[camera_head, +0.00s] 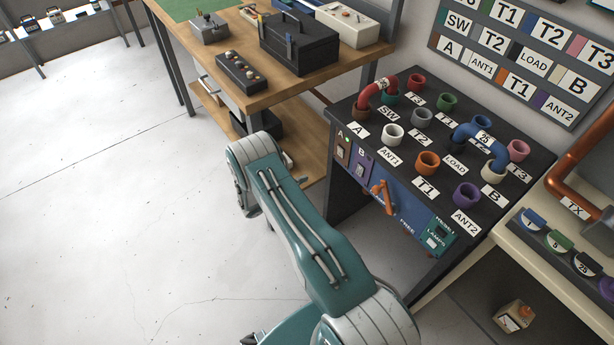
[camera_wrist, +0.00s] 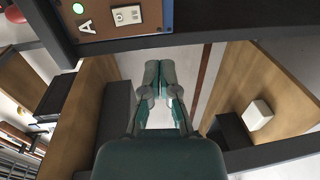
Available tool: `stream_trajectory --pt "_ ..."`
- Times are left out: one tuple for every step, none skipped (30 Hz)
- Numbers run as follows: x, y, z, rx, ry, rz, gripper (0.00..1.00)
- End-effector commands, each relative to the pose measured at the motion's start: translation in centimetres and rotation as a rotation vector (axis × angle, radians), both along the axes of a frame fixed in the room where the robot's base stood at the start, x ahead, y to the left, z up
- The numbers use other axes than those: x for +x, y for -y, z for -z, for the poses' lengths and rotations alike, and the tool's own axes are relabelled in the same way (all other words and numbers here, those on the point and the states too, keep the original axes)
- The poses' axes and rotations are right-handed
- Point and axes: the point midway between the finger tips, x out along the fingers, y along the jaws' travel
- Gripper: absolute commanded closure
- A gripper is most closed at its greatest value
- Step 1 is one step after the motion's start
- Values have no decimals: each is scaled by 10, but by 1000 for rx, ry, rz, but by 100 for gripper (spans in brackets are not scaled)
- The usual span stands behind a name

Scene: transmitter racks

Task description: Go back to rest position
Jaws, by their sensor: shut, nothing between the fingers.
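My gripper (camera_wrist: 162,88) shows in the middle of the wrist view, with its two fingers together and nothing between them. It is in the open space below the edge of the black rack, close to the panel with the A label (camera_wrist: 85,24). In the head view my teal arm reaches away toward the wooden bench, and the gripper is hidden there. The black rack (camera_head: 347,204) stands to the right of my arm, with coloured sockets on top. A red U-link (camera_head: 379,91) and a blue U-link (camera_head: 482,146) sit on its sockets. An orange lever (camera_head: 381,197) is on its blue front panel.
A wooden bench (camera_head: 262,93) with a black toolbox (camera_head: 299,43) stands behind the arm. A label board (camera_head: 520,55) hangs on the wall. The floor (camera_head: 110,200) at the left is clear.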

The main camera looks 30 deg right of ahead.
Motion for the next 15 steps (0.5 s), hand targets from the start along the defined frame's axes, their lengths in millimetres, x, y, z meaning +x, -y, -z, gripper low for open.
stream_trajectory --pt "0 0 0 0 0 0 100" --pt "0 0 0 0 0 0 100" --pt "0 0 0 0 0 0 100" --pt "0 0 0 0 0 0 100" --pt "0 0 0 0 0 0 100" --pt "0 0 0 0 0 0 100" --pt "0 0 0 0 0 0 100" --pt "0 0 0 0 0 0 100" --pt "0 0 0 0 0 0 100" --pt "0 0 0 0 0 0 100" --pt "0 0 0 0 0 0 100" --pt "0 0 0 0 0 0 100" --pt "0 0 -1 0 0 0 100" --pt "1 0 -2 2 1 2 100" --pt "1 0 -6 5 2 7 100"
